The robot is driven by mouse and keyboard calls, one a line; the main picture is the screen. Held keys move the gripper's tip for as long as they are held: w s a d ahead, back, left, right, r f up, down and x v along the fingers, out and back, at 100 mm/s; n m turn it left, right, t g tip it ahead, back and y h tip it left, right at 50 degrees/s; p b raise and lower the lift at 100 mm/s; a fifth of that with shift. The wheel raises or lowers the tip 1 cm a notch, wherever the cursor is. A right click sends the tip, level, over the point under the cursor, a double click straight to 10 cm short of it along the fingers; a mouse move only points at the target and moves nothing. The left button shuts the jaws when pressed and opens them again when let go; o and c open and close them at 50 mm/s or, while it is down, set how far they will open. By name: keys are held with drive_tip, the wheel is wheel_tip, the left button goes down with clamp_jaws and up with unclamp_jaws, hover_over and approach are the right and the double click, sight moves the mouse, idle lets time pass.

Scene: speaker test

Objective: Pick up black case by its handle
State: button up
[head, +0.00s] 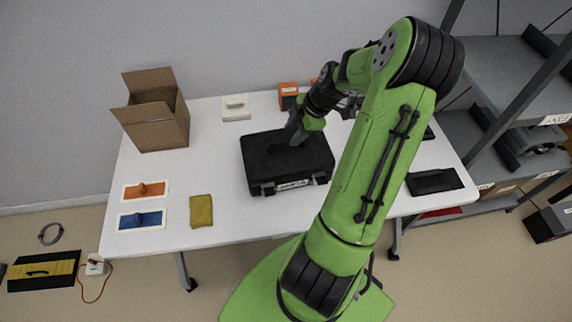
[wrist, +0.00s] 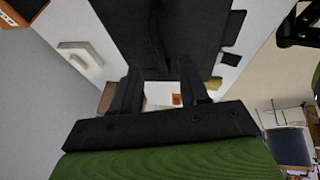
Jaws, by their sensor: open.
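The black case (head: 258,172) lies flat on the white table, its two latches and a white label facing the front edge. My gripper (head: 293,142) is over the back part of the case's top, fingers pointing down; dark fingers against the dark lid are hard to make out. In the wrist view the case (wrist: 190,30) fills the upper middle. My gripper's two fingers (wrist: 160,75) stand apart there, with nothing clearly between them. A dark ridge on the lid may be the handle, but I cannot tell it apart clearly. I cannot tell whether the fingers touch the case.
An open cardboard box (head: 158,122) and a white box (head: 236,107) stand at the back left. A black tray (head: 434,182) lies right. Grey shelving (head: 510,75) stands beyond.

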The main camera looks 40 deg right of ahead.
sight(288, 140)
drive_tip(key=x, duration=0.4)
drive_tip(key=shift+f+b, duration=0.1)
drive_tip(key=shift+b, duration=0.25)
clamp_jaws()
idle(0.9)
